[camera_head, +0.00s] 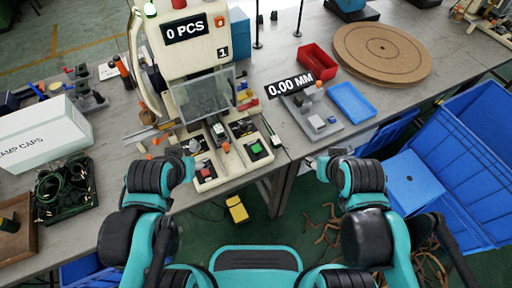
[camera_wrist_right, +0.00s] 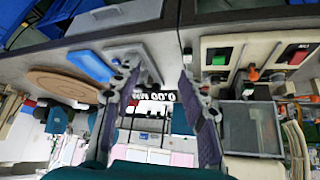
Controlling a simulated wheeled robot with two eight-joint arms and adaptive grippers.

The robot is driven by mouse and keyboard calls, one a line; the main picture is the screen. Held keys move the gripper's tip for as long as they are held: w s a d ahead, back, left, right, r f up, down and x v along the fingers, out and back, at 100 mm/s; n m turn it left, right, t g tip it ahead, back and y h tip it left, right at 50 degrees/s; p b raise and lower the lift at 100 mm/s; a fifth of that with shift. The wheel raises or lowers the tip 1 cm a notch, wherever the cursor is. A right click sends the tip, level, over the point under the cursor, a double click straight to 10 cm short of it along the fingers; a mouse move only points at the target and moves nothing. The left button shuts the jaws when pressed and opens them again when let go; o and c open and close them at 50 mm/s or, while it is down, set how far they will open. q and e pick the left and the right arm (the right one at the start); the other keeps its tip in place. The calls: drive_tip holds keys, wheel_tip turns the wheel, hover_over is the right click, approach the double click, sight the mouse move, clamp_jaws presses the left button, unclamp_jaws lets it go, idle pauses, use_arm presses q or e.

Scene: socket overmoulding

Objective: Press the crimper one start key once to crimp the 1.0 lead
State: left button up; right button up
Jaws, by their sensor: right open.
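Crimper one (camera_head: 190,65) is the cream machine marked 1, with a "0 PCS" display (camera_head: 185,29). Its base has a green key (camera_head: 254,149) on the right and a red key (camera_head: 204,173) on the left. The right wrist view, upside down, also shows the green key (camera_wrist_right: 219,57) and the red key (camera_wrist_right: 299,57). My right gripper (camera_wrist_right: 160,62) is open and empty, to the right of the green key and apart from it. My left gripper (camera_head: 188,152) is by the base's left side; its fingers are too small to read. I cannot make out the 1.0 lead.
A gauge with a "0.00 MM" display (camera_head: 290,82) stands right of the crimper. A red bin (camera_head: 318,60), a blue tray (camera_head: 350,102) and a round brown board (camera_head: 382,52) lie beyond. A white box (camera_head: 40,135) and dark tray of leads (camera_head: 64,190) are at left.

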clamp_jaws()
idle(1.2)
